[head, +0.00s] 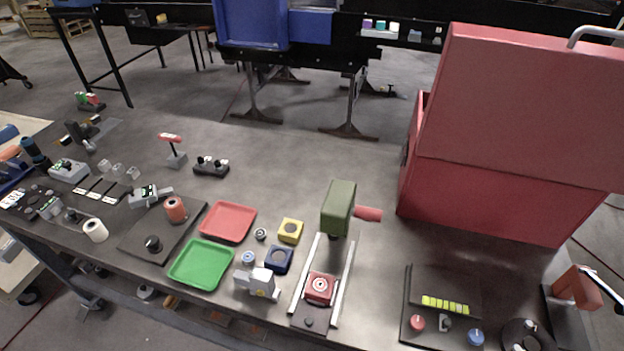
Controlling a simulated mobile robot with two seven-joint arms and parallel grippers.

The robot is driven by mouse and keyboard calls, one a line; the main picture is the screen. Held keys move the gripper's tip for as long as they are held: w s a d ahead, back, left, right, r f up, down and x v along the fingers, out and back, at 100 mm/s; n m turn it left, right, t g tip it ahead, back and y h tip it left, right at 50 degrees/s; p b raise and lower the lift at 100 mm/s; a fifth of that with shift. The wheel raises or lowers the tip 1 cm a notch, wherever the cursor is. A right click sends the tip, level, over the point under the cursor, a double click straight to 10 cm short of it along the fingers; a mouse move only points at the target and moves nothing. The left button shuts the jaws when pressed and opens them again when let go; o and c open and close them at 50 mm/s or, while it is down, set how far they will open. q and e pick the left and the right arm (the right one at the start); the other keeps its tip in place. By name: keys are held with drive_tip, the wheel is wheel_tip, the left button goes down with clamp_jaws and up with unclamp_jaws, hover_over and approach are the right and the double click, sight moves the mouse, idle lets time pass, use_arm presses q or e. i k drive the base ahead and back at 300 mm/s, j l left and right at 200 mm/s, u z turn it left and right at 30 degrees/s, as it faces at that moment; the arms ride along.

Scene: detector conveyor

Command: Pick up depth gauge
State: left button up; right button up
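I cannot tell for sure which of the small instruments is the depth gauge. A grey device with a small greenish display (150,195) lies on the table left of centre. A similar grey device (68,170) sits further left. A grey block with a yellow mark (258,283) stands at the front, right of the green tray. Neither of my grippers is in view, and nothing is held in the picture.
A red tray (228,221) and a green tray (201,264) lie mid-table. A green box with a red handle (338,208) stands over two rails holding a red block (320,287). A large red case (500,200) fills the right. The table's back middle is clear.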

sight(259, 278)
drive_tip(key=i+j+z, duration=0.25)
drive_tip(key=j+z, duration=0.25)
drive_tip(key=i+j+z, duration=0.15)
drive_tip(key=j+z, duration=0.15)
drive_tip(key=j, duration=0.2)
drive_tip(key=j+z, duration=0.25)
drive_tip(key=i+j, duration=0.05)
drive_tip(key=j, duration=0.05)
